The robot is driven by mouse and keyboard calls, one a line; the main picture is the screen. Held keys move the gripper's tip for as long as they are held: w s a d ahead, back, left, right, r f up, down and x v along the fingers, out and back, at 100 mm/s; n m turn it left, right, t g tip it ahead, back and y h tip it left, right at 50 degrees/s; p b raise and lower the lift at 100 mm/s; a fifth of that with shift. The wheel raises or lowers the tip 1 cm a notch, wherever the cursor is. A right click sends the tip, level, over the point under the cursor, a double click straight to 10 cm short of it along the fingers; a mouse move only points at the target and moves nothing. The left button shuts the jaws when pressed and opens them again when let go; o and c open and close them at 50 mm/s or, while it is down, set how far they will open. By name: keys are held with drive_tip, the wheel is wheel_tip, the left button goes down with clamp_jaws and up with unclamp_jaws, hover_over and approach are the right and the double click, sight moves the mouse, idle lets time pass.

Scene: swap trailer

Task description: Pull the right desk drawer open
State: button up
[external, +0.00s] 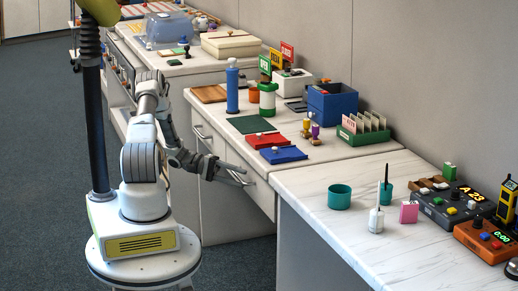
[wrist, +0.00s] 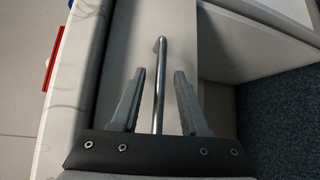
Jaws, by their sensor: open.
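The right desk drawer (external: 260,190) is a pale front under the middle desk's top, with a metal bar handle (external: 232,171). In the external view my gripper (external: 243,177) is at this handle, reaching in from the left. In the wrist view my gripper (wrist: 159,78) is open, with one finger on each side of the bar handle (wrist: 159,100). Gaps show between the bar and both fingers. The drawer front (wrist: 185,30) looks close to the desk edge; I see no clear opening behind it.
A second drawer handle (external: 201,134) is farther left on the same desk. The desktop above holds red and blue folders (external: 283,154) and a blue box (external: 332,103). A white marbled counter (external: 330,225) stands close on the right. Carpet (external: 50,200) is clear at left.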

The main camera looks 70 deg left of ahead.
drive_tip(key=shift+w+d, duration=0.15)
drive_tip(key=shift+w, duration=0.05)
clamp_jaws()
idle(1.4)
